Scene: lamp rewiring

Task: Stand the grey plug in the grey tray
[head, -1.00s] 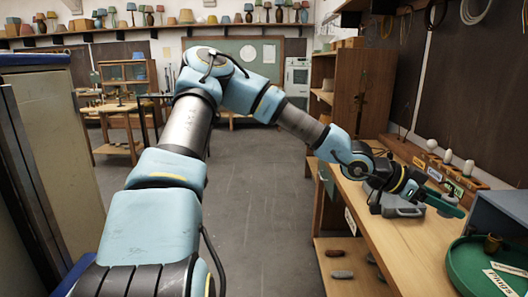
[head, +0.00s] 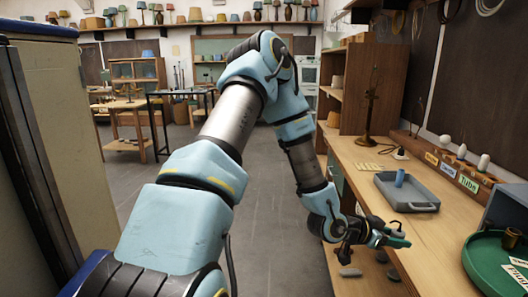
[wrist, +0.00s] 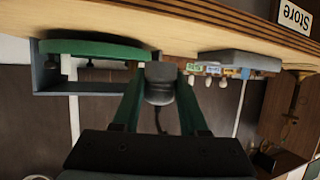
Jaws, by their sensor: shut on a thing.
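My gripper (head: 396,241) is out over the aisle side of the bench, in front of its edge and below the bench top. In the wrist view its green fingers (wrist: 158,105) are shut on the dark grey plug (wrist: 160,82), which has a rounded body. I cannot make out the plug clearly in the head view. The grey tray (head: 417,206) lies on the bench top, beyond and above the gripper, and also shows in the wrist view (wrist: 240,59). A blue cylinder (head: 400,177) stands upright in the tray. The plug is apart from the tray.
A round green tray (head: 482,262) stands on the bench at the right. A rack of labelled pegs (head: 455,163) runs along the back. A lamp stand (head: 369,110) is farther along. Small rounded objects (head: 350,271) lie on the lower shelf. Bench top is clear before the grey tray.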

